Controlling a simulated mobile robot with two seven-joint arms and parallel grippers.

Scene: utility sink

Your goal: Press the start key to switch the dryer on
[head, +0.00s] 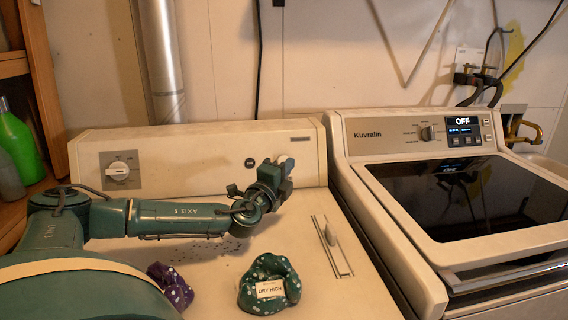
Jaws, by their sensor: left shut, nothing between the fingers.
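The left machine, which looks like the dryer, has a cream control panel (215,165) along its back. A large dial (118,171) is at the panel's left, and a small dark round control (251,163) sits right of its middle. My left gripper (285,163) is shut and empty in front of the panel's right part, just right of the dark control. A pale bluish round part shows at the fingertips; I cannot tell whether they touch it. The gripper hides part of the panel there. I cannot tell for certain which control is the start key. My right gripper is out of view.
A green spotted bundle (268,284) with a white label and a purple spotted cloth (171,286) lie on the left machine's top. A slot with a raised handle (331,234) is to their right. The right machine (402,122) displays OFF. A green bottle (18,143) stands on the shelf.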

